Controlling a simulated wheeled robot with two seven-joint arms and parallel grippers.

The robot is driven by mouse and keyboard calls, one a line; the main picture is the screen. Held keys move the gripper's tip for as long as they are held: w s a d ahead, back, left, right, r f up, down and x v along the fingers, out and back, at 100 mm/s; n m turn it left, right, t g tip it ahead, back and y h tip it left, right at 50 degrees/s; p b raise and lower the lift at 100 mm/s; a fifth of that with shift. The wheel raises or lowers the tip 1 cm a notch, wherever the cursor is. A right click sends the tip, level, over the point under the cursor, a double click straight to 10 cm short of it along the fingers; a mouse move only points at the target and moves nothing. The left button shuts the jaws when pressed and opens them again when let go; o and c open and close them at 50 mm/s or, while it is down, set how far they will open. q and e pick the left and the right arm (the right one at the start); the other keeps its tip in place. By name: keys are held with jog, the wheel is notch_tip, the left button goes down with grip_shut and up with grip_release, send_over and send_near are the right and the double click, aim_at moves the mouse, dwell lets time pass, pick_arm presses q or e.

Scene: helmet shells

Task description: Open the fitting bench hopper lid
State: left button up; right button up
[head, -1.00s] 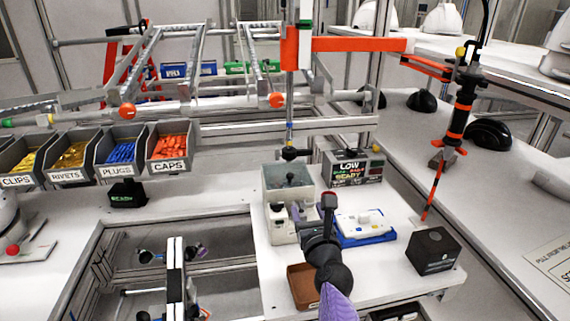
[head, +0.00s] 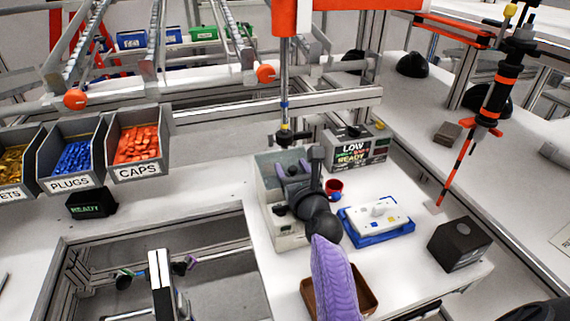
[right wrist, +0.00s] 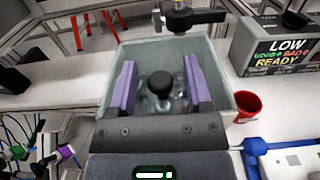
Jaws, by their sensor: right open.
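The hopper (head: 267,184) is a pale grey-green box on the white bench, partly hidden by my right arm in the head view. In the right wrist view, the hopper (right wrist: 113,98) lies ahead of my right gripper, with a black round knob (right wrist: 160,84) at its middle. The top looks clear and shut, with blurred pieces beneath. My right gripper (head: 294,172) is open, its two purple fingers over the hopper. In the right wrist view, the fingers of the right gripper (right wrist: 159,88) stand apart on either side of the knob; I see no contact.
A red cup (head: 334,188) stands right of the hopper, near a blue tray (head: 365,237). A display box (head: 357,151) reading LOW and READY is behind. A black nozzle (head: 291,136) hangs close behind the hopper. A dark cube (head: 459,243) and brown tray (head: 366,292) are nearby.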

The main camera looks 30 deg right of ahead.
jog(key=shift+s, duration=0.15)
jog(key=shift+c, duration=0.9)
grip_shut()
